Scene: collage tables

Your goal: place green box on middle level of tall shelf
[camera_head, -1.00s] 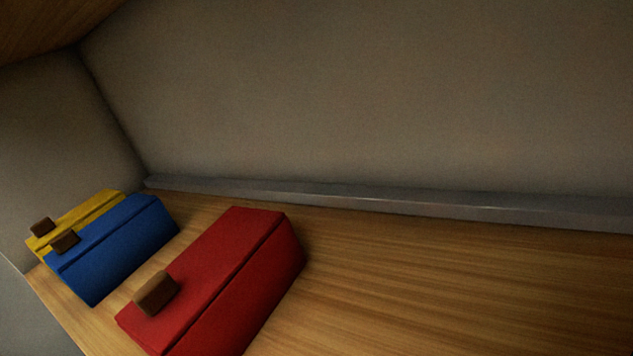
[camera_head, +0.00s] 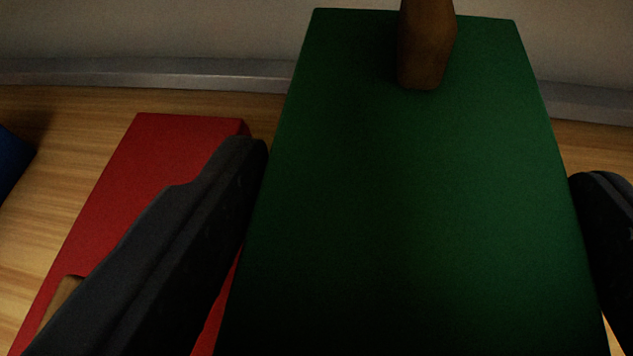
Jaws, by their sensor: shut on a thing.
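The green box (camera_head: 400,190) fills the middle and right of the view, with a brown handle (camera_head: 427,45) at its far end. My gripper (camera_head: 415,165) is shut on it, one dark finger along its left side and one along its right. Beneath and behind is a wooden shelf board (camera_head: 75,150) of the shelf. Whether the green box touches the board or hangs above it, I cannot tell, since the box hides the wood under it.
A red box (camera_head: 150,170) lies on the board just left of the green box, partly hidden by my left finger. A blue box (camera_head: 12,158) shows at the left edge. A grey ledge (camera_head: 150,74) runs along the back wall. Bare wood lies between red and blue.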

